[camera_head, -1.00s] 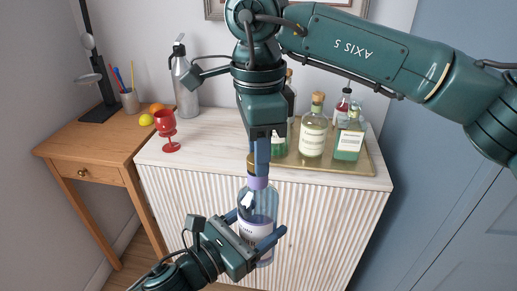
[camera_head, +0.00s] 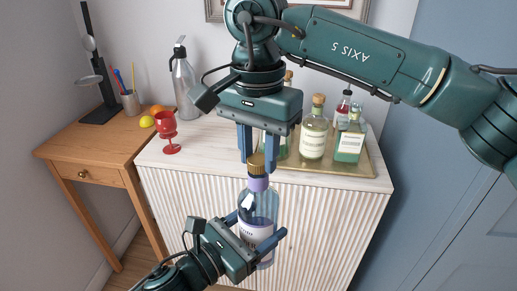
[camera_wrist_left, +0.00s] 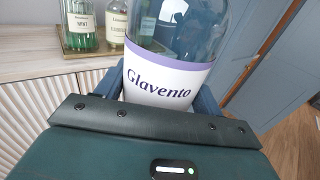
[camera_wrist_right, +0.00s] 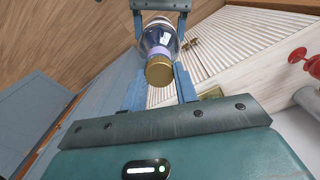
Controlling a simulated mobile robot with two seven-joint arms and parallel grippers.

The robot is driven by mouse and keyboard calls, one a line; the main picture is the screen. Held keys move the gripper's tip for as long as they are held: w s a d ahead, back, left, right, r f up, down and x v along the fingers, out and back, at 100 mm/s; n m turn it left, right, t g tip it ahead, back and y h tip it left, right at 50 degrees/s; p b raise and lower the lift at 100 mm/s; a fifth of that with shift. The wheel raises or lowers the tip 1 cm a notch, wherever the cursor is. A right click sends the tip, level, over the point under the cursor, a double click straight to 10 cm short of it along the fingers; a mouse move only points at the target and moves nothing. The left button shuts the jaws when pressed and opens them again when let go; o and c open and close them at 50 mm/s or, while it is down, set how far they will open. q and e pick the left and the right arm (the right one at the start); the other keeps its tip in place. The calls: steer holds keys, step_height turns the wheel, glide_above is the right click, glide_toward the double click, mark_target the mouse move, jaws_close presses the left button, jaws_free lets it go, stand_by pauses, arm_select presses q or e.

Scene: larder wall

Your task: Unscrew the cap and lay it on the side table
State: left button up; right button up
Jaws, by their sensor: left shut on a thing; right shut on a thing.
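A clear bottle (camera_head: 258,208) with a purple neck band and a white label reading "Glavento" stands upright in front of the cabinet; its label fills the middle of the left wrist view (camera_wrist_left: 160,85). My left gripper (camera_head: 259,224) is shut on the bottle's body. The gold cap (camera_head: 257,162) sits at the top of the neck. My right gripper (camera_head: 257,167) points down from above and is shut on the cap, which also shows between its fingers in the right wrist view (camera_wrist_right: 159,70). The side table (camera_head: 85,143) is the wooden one at the left.
The side table holds a lamp stand (camera_head: 98,112), a pen cup (camera_head: 130,103), a lemon (camera_head: 146,122) and an orange, with bare wood in front. On the cabinet (camera_head: 205,158) stand a red goblet (camera_head: 166,126), a grey siphon (camera_head: 184,85) and a tray (camera_head: 368,165) of several bottles.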

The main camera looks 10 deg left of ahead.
steer(key=shift+w+r, duration=0.15)
steer(key=shift+r, duration=1)
